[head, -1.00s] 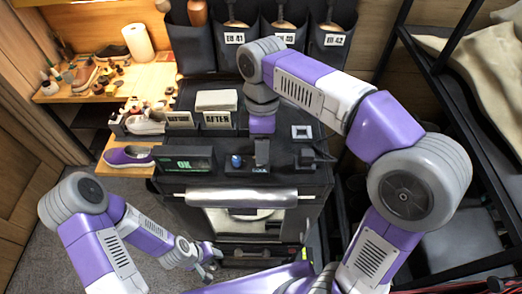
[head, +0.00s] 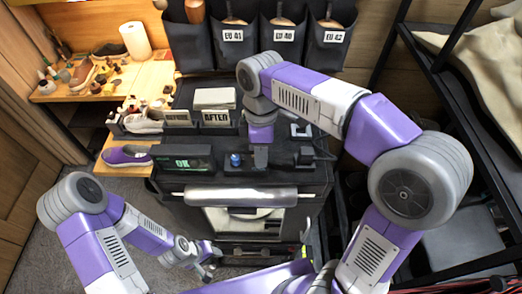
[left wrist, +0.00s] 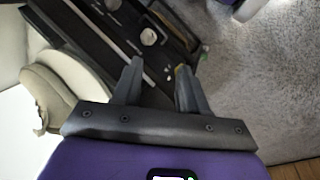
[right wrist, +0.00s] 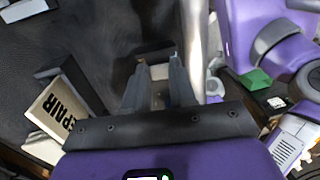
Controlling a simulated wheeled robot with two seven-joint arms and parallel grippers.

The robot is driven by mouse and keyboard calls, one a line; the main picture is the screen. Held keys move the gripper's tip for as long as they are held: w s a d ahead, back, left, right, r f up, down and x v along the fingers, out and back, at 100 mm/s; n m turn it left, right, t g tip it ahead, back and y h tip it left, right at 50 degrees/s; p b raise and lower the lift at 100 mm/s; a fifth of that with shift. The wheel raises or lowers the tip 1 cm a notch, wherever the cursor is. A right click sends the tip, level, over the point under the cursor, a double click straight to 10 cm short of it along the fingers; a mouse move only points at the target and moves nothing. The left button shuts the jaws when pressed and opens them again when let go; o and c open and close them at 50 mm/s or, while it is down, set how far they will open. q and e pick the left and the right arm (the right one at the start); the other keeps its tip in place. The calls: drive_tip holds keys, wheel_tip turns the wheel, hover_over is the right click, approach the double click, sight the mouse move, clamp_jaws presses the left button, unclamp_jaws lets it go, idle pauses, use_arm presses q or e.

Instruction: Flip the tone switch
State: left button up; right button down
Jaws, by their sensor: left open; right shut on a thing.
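The black workbench (head: 310,180) has a box with a green OK display (head: 188,163) and a blue knob (head: 235,159) along its front edge. My right gripper (head: 259,163) points down just right of the blue knob, where it covers the tone switch in the head view. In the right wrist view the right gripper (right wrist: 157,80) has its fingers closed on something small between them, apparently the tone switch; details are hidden. My left gripper (head: 207,268) is low in front of the workbench, open and empty; it also shows in the left wrist view (left wrist: 160,68).
A silver bar handle (head: 240,196) runs across the workbench front. A purple shoe (head: 124,155) lies at left. A black shelf frame (head: 435,80) stands right.

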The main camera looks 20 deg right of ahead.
drive_tip(key=shift+s+a+f+t+b, duration=0.15)
drive_tip(key=shift+s+t+b, duration=0.2)
drive_tip(key=shift+t+b, duration=0.75)
drive_tip(key=shift+s+t+h+b, duration=0.2)
drive_tip(key=shift+t+h+b, duration=0.2)
drive_tip(key=shift+t+b, duration=0.25)
drive_tip(key=c, duration=0.9)
unclamp_jaws()
drive_tip(key=shift+r, duration=0.2)
drive_tip(key=r, duration=0.2)
drive_tip(key=s+r, duration=0.1)
drive_tip(key=r, duration=0.2)
drive_tip(key=r+p, duration=0.1)
drive_tip(key=r, duration=0.1)
drive_tip(key=shift+s+a+r, duration=0.15)
drive_tip(key=shift+a+r, duration=0.05)
